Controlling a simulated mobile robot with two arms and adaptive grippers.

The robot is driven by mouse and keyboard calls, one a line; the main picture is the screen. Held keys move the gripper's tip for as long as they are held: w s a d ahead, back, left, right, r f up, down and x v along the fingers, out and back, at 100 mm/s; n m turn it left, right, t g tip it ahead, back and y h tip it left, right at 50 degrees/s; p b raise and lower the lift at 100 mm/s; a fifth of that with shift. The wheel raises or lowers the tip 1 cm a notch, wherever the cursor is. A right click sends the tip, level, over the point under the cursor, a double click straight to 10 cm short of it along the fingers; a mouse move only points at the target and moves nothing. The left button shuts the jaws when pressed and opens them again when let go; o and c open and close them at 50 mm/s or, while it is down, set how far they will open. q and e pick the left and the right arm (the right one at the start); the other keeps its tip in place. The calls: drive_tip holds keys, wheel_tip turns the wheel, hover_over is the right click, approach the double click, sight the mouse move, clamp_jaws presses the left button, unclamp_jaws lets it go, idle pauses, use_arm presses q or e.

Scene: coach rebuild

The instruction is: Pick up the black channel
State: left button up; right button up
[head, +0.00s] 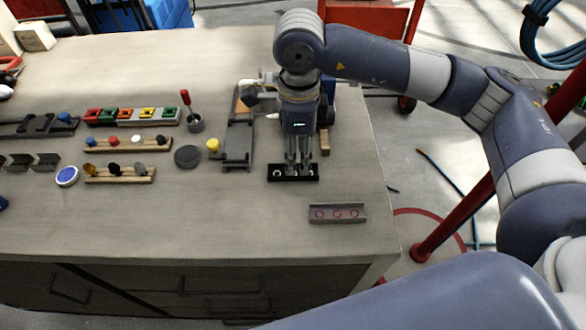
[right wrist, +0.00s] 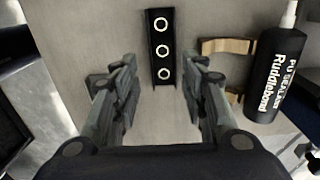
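The black channel (head: 281,172) lies on the workbench near its right end, long side running left to right. In the right wrist view the black channel (right wrist: 152,62) shows three pale rings along its floor. My right gripper (head: 298,166) points down over it in the head view, its fingers hiding the channel's middle. In the right wrist view my right gripper (right wrist: 160,66) is open, with one finger on each side of the channel and visible gaps between. Nothing is held. My left gripper is not in view.
A grey channel with red rings (head: 337,213) lies nearer the bench's front right corner. A grey fixture (head: 237,143) stands to the left. A black sealant bottle (right wrist: 277,75) and a wooden piece (right wrist: 228,46) are beside the gripper. Bare workbench (head: 220,220) lies in front.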

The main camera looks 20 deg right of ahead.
drive_tip(key=f+p, duration=0.1)
drive_tip(key=f, duration=0.3)
drive_tip(key=shift+w+f+p, duration=0.2)
drive_tip(key=shift+f+p, duration=0.05)
drive_tip(key=shift+p, duration=0.15)
drive_tip(key=shift+f, duration=0.25)
drive_tip(key=shift+w, duration=0.1)
drive_tip(key=shift+a, duration=0.1)
drive_tip(key=c, duration=0.7)
drive_tip(key=shift+c, duration=0.6)
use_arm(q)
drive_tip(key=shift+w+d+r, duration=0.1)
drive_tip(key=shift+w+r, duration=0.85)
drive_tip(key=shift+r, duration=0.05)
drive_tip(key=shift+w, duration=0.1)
use_arm(e)
drive_tip(key=shift+r, duration=0.1)
